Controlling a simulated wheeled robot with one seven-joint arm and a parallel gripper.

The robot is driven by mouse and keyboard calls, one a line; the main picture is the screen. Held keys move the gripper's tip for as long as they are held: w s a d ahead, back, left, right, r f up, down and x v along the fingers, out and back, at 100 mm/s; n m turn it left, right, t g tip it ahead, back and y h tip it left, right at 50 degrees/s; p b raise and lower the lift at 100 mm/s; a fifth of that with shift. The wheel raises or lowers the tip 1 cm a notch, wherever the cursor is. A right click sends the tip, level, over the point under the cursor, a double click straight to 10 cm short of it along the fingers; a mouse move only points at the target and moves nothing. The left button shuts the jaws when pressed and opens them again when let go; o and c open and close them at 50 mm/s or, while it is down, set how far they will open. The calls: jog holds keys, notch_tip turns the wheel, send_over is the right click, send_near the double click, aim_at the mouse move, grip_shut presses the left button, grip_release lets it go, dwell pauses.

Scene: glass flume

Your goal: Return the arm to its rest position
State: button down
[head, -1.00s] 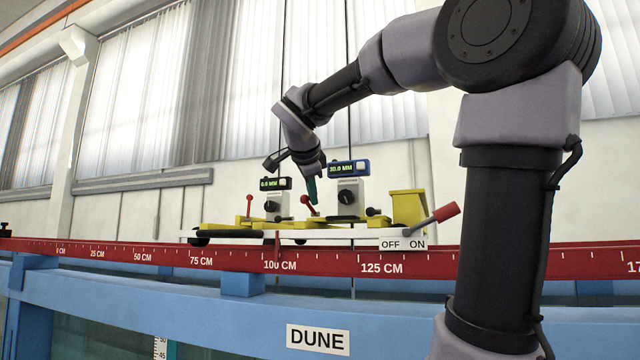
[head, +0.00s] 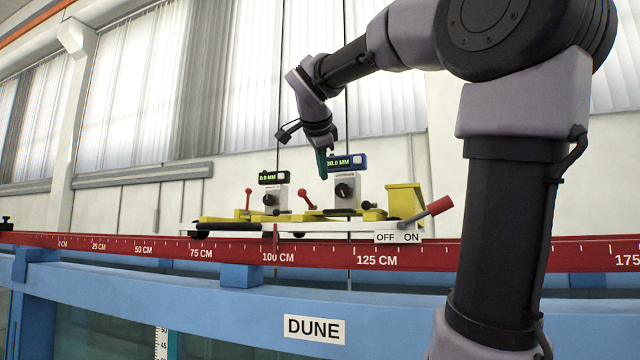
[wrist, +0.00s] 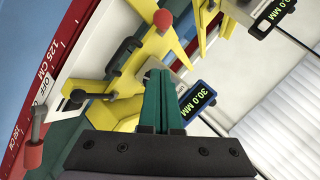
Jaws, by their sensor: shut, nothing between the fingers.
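My gripper (head: 321,163) hangs from my raised arm above the yellow and white carriage on the flume rail. Its teal fingers are together and hold nothing; they also show in the wrist view (wrist: 163,100). In the head view the fingertips overlap the left part of the blue-framed display (head: 347,161). The wrist view shows this display (wrist: 198,101) reading 30.0 MM, just right of the fingers. The carriage (head: 403,198) lies below the fingers, and no contact with it shows.
A black display (head: 272,178) reads 0.0 MM. Red-knobbed levers (head: 310,195) stand on the carriage. A red-handled lever (head: 438,206) sits by the OFF/ON plate (head: 398,237), toward ON. The red scale rail (head: 480,256) and blue beam (head: 180,293) run across. Open air lies above the carriage.

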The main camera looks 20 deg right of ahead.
jog(key=v, duration=0.6)
jog(key=shift+s, duration=0.2)
jog(key=shift+f, duration=0.1)
jog(key=s+a+f+n+y, duration=0.1)
jog(key=f+n, duration=0.4)
jog(key=f, duration=0.5)
jog(key=s+a+f+n+g+y, duration=0.1)
jog(key=s+f+n+y, duration=0.3)
jog(key=f, duration=0.6)
jog(key=s+a+f+n+g+y, duration=0.1)
jog(key=s+f+n, duration=0.4)
jog(key=f, duration=0.5)
jog(key=shift+a+f+n+y, duration=0.15)
jog(key=shift+a+n+y, duration=0.15)
jog(key=shift+a+y, duration=0.6)
